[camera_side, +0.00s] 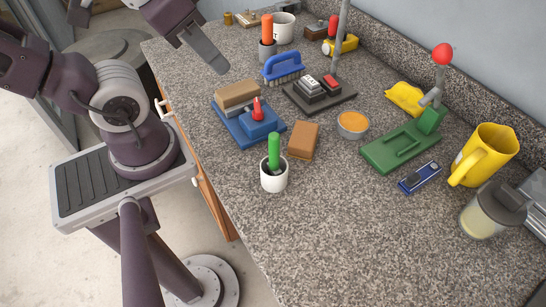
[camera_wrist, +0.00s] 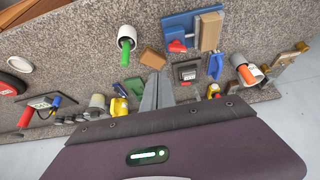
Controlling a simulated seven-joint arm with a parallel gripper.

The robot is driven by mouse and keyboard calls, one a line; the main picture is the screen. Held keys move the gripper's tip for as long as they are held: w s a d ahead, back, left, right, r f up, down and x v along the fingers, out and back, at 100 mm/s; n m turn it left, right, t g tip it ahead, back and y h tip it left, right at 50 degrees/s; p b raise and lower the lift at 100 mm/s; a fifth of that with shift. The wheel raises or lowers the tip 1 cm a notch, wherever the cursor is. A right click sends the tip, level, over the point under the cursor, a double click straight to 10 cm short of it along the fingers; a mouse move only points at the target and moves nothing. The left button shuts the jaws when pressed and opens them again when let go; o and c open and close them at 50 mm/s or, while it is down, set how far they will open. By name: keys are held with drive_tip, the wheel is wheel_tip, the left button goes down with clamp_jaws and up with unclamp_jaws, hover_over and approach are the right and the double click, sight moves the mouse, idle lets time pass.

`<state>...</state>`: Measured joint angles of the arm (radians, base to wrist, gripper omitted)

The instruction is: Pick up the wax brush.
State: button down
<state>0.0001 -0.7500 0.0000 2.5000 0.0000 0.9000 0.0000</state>
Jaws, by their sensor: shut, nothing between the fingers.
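A blue-handled brush (camera_side: 282,66) with dark bristles stands on the speckled counter; I take it to be the wax brush. It also shows in the wrist view as a small blue shape (camera_wrist: 216,66) right of my fingers. My gripper (camera_side: 219,66) is shut and empty in the side view, left of the brush and apart from it, raised above the counter's left edge. In the wrist view its grey fingers (camera_wrist: 158,77) are together, with nothing between them.
A green-handled tool stands in a white cup (camera_side: 273,182). The counter's front (camera_side: 330,250) is clear.

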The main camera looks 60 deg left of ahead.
drive_tip(key=c, duration=2.1)
unclamp_jaws()
drive_tip(key=o, duration=0.8)
wheel_tip(320, 180, up, 5)
drive_tip(key=n+g, duration=0.6)
drive_tip(key=n, duration=0.8)
hover_over(275, 152)
drive_tip(key=shift+m, duration=0.3)
drive_tip(key=f, duration=2.1)
drive_tip(key=shift+w+a+f, duration=0.15)
drive_tip(key=shift+w+a, duration=0.05)
drive_tip(key=shift+a, duration=0.2)
